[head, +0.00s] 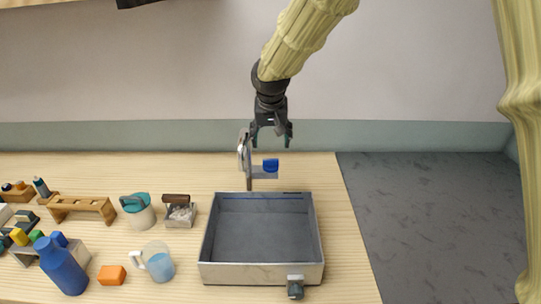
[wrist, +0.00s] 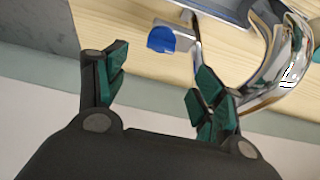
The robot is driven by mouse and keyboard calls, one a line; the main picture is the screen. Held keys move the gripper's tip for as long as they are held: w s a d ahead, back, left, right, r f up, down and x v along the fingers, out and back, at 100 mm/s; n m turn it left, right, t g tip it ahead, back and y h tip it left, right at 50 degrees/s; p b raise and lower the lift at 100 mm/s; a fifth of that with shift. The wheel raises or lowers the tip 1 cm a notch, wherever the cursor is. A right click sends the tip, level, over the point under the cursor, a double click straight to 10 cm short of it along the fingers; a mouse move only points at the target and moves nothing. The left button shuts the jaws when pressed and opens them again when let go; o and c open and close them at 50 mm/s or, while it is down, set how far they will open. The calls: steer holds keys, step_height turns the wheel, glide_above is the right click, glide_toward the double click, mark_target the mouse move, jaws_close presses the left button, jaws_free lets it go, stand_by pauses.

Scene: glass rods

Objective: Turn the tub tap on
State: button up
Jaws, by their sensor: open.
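The tub (head: 261,240) is a grey open box on the wooden table. Its tap (head: 244,152) is a chrome curved spout rising behind the tub's back wall; it also shows at the right of the wrist view (wrist: 275,60). A blue-capped lever (head: 270,165) sticks out to the right of the tap post; in the wrist view the blue cap (wrist: 161,39) lies beyond the gap between the fingers. My gripper (head: 271,137) is open and empty, pointing down above the lever. In the wrist view its green-padded fingers (wrist: 160,92) are apart, and neither is clearly touching the lever or spout.
A blue bottle (head: 63,266), a jug of blue liquid (head: 157,262), an orange block (head: 111,275), a teal-lidded cup (head: 138,211) and a wooden rack (head: 82,207) stand left of the tub. A small dark knob (head: 295,287) sits at the tub's front. The wall is behind.

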mark_target(271, 160)
steer(key=shift+p+x, duration=1.3)
steer(key=shift+x, duration=4.25)
steer(key=c, duration=1)
